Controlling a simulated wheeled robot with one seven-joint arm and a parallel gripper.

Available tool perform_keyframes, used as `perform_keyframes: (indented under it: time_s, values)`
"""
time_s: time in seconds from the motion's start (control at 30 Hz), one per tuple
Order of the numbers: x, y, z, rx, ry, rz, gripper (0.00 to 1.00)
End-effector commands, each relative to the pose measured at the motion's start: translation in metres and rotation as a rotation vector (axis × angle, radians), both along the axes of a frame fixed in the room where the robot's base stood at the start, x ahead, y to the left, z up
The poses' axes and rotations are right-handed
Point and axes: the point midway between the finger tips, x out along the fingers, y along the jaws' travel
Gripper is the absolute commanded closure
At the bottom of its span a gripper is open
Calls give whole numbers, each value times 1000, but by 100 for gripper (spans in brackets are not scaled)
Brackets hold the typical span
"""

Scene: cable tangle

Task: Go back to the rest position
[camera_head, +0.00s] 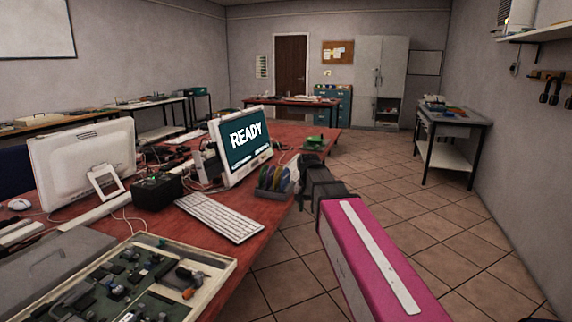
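My arm, pink with a white strip, reaches forward from the lower right of the head view, beside the right edge of the red table (262,240). My gripper (308,170) is the small dark end beyond the pink link, near the table's edge. Its fingers are too small and too covered by the dark wrist to show whether they are open or shut. I see nothing clearly held in it. A dark rack with coloured pieces (274,182) stands on the table just left of the gripper.
A monitor reading READY (245,143), a white keyboard (219,217) and a tray of circuit boards (226,270) are on the table. A green object (314,141) lies near its far end. Tiled floor (375,170) is free to the right, up to a side bench (454,118).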

Motion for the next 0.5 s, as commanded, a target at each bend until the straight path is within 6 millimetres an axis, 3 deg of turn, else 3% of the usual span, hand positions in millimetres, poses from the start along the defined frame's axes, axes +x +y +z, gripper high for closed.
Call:
perform_keyframes:
  time_s: [0.1, 0.5]
  values:
    - [-23, -21, -44, 0, 4, 30, 65]
    - [-99, -81, -163, 0, 2, 141, 65]
